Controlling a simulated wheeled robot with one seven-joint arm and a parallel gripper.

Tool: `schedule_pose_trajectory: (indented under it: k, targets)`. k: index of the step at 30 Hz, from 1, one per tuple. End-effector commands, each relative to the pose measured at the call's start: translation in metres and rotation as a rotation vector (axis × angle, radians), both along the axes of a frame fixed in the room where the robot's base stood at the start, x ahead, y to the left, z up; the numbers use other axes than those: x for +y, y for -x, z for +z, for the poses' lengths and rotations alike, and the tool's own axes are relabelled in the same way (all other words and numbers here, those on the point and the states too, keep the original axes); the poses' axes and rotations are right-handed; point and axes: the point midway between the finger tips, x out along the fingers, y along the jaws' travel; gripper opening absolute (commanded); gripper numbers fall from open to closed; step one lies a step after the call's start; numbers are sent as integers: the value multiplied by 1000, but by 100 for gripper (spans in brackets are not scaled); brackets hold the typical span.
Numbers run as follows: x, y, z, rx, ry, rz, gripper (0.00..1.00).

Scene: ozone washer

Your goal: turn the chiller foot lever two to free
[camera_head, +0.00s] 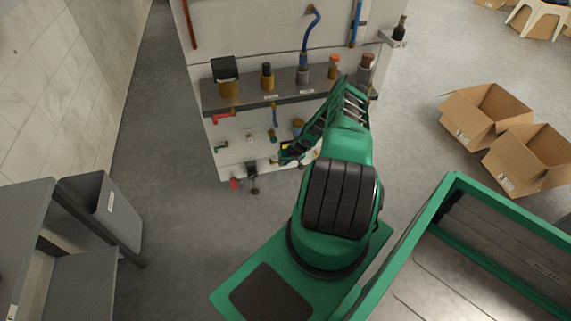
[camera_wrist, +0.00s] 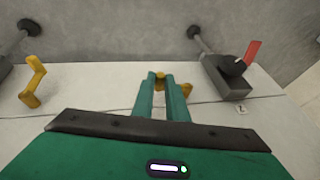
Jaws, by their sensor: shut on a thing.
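In the wrist view my gripper (camera_wrist: 161,92) is shut on a small yellow lever (camera_wrist: 159,75) low on the white panel. A second yellow lever (camera_wrist: 33,82), bent in shape, stands apart to the left. To the right is a dark valve block with a red handle (camera_wrist: 252,52). A small label (camera_wrist: 242,107) beside it is too small to read surely. In the head view my arm reaches down to the lower panel and the held lever cannot be made out.
In the head view a grey shelf (camera_head: 290,97) with several fittings juts from the panel above the lower levers. A red-handled valve (camera_head: 234,184) sits at the panel's foot. Grey bins (camera_head: 105,215) stand at left, cardboard boxes (camera_head: 487,112) at right. Floor between is clear.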

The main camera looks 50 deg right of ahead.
Motion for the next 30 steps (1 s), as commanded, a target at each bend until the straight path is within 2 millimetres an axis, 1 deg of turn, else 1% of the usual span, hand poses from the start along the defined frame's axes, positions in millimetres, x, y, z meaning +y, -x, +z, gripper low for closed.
schedule_pose_trajectory:
  k: [7, 18, 19, 20, 21, 30]
  targets:
    - [0, -1, 6, 47, 80, 2, 0]
    - [-2, -1, 7, 52, 92, -3, 0]
    - [-2, -1, 7, 52, 92, -3, 15]
    - [-2, -1, 7, 52, 92, -3, 22]
    - [-2, -1, 7, 52, 92, -3, 32]
    - [0, -1, 7, 51, 90, -2, 32]
